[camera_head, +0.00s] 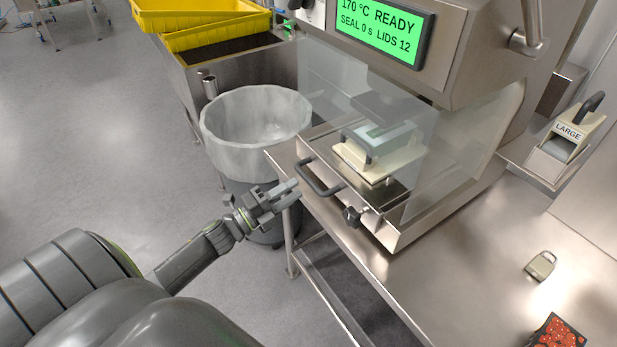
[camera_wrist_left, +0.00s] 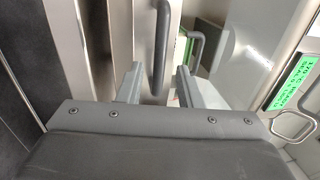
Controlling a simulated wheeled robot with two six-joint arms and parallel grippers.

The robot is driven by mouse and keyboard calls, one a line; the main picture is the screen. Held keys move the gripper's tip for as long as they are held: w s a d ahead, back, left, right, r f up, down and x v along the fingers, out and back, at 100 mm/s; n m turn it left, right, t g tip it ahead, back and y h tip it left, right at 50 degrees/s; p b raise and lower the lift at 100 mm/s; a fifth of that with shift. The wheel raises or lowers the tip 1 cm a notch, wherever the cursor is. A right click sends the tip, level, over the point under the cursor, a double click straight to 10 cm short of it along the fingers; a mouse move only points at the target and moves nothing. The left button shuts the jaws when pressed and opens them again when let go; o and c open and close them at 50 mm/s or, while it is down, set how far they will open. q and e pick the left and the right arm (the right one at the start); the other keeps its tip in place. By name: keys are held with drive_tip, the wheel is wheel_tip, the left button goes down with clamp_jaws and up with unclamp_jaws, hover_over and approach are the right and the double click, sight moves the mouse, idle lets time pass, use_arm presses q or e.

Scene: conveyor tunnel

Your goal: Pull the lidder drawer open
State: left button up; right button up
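The lidder (camera_head: 455,45) is a steel machine with a green screen reading "170 °C READY, SEAL 0 s, LIDS 12". Its drawer (camera_head: 375,222) sits below clear guards, with a cream plate with a dark handle (camera_head: 385,158) inside. A dark bar handle (camera_head: 320,187) is on the drawer front; it also shows in the left wrist view (camera_wrist_left: 160,45). My left gripper (camera_head: 293,191) is open just left of the handle. In the left wrist view the handle's lower end lines up between the fingers (camera_wrist_left: 158,88); contact cannot be told. My right gripper is not in view.
A lined bin (camera_head: 255,120) stands behind my left gripper. Yellow crates (camera_head: 200,22) are at the back left. A block marked LARGE (camera_head: 566,135), a small beige object (camera_head: 541,265) and a punnet of red fruit (camera_head: 558,332) are on the right. Open floor lies left.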

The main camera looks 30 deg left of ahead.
sight(308, 178)
use_arm(q)
drive_tip(key=p+x, duration=0.1)
drive_tip(key=x, duration=0.4)
drive_tip(key=shift+w+d, duration=0.15)
drive_tip(key=shift+w, duration=0.2)
drive_tip(key=shift+c, duration=0.4)
clamp_jaws()
